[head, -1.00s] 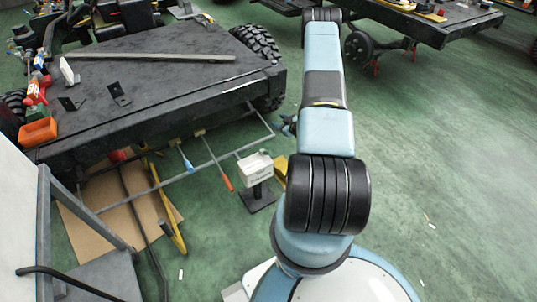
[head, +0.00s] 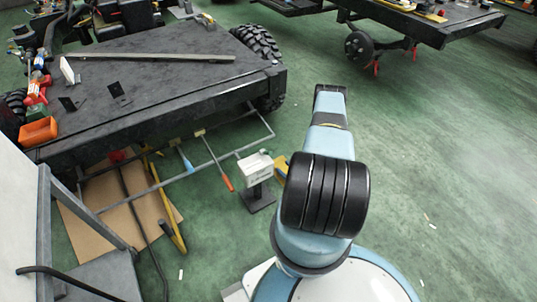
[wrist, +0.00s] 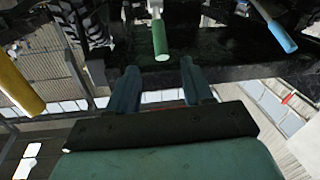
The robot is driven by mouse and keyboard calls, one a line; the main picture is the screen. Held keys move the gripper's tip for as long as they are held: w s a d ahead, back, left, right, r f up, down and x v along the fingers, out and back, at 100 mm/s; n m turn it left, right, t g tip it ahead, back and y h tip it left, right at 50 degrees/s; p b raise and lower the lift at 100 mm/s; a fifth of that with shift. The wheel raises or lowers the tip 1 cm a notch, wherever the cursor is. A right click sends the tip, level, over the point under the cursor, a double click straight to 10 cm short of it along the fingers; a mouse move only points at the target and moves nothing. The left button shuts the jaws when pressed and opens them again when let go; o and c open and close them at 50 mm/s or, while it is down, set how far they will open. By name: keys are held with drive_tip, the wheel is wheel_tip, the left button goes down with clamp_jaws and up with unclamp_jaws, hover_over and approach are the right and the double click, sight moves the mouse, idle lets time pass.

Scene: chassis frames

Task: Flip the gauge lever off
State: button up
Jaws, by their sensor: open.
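My gripper (wrist: 159,68) is open and empty in the wrist view, its two fingers apart. A green-gripped handle on a pale rod (wrist: 160,38) is beyond the fingertips, in line with the gap; I see no contact. A yellow handle (wrist: 20,84) is at the left and a blue handle (wrist: 275,28) at the upper right. I cannot tell whether any of these is the gauge lever. In the head view, a small white box on a dark stand (head: 255,169) is on the floor left of my arm; I cannot make out a lever on it. My gripper is hidden there.
A black chassis frame (head: 160,75) fills the upper left, with an orange bin (head: 38,131) at its left end.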

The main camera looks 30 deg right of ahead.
sight(268, 153)
drive_tip(key=w, duration=0.4)
drive_tip(key=w+a, duration=0.1)
drive_tip(key=w, duration=0.3)
drive_tip(key=w+a, duration=0.1)
drive_tip(key=w, duration=0.3)
drive_tip(key=shift+w, duration=0.3)
clamp_jaws()
